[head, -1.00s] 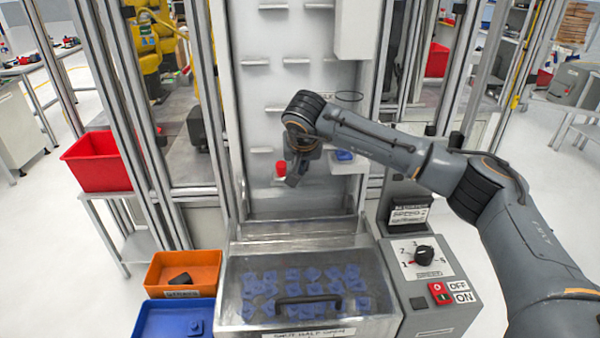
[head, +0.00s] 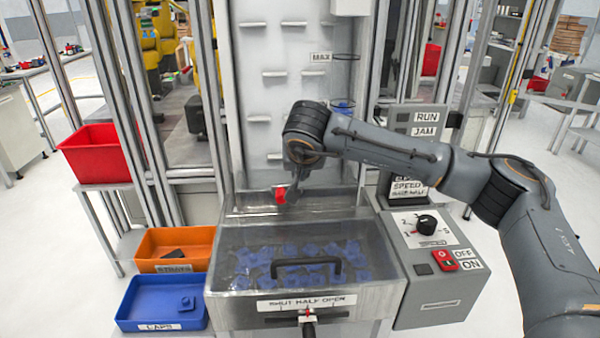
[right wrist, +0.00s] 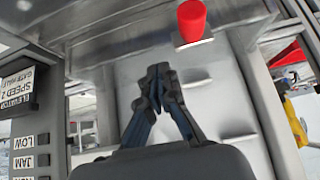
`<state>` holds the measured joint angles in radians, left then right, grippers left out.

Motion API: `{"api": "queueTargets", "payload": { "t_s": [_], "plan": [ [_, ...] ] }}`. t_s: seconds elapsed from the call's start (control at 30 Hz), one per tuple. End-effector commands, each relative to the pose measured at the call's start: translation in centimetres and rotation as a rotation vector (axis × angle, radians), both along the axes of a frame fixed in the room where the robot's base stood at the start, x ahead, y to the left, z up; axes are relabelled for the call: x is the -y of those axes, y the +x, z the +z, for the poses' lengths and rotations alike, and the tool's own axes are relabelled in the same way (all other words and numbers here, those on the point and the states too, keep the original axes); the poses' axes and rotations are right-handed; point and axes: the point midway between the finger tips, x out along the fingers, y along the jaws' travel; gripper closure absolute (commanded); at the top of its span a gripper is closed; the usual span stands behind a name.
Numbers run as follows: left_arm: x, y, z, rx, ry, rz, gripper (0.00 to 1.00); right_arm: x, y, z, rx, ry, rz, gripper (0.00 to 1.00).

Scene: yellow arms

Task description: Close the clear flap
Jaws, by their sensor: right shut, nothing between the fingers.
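A clear flap (head: 240,240) with a black bar handle (head: 306,268) lies over a metal hopper that holds several blue caps. It looks down over the hopper, but I cannot tell whether it sits fully flush. My right gripper (head: 291,196) is behind and above the flap, in front of the white upright panel, apart from the handle. In the right wrist view its fingers (right wrist: 158,76) are together and empty. A red cylinder (head: 280,195) is beside the gripper; it also shows on a small ledge in the right wrist view (right wrist: 192,20). My left gripper is out of view.
The control box (head: 432,270) with a dial and a red switch stands right of the hopper, below my right arm. An orange bin (head: 150,243) and a blue bin (head: 140,315) are at the left. A gate lever (head: 308,320) projects from the hopper front.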

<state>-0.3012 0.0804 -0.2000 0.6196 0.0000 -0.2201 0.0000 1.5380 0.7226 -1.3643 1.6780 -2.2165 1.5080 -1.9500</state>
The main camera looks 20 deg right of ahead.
Motion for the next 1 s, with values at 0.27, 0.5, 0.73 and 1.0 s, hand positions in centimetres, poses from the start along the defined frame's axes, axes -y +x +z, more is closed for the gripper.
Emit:
{"api": "queueTargets", "payload": {
  "t_s": [0.27,0.5,0.73,1.0],
  "plan": [
    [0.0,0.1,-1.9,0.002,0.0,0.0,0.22,-0.1,-0.3,-1.9,0.0,0.0,0.0,1.0],
    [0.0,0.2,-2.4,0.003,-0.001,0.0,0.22,-0.1,-0.3,-2.5,0.0,0.0,0.0,1.0],
    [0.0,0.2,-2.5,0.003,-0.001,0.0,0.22,-0.1,-0.4,-2.7,-0.002,-0.001,0.0,1.0],
    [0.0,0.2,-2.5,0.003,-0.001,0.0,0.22,-0.1,-0.4,-2.8,-0.004,-0.001,0.0,1.0]
  ]
}}
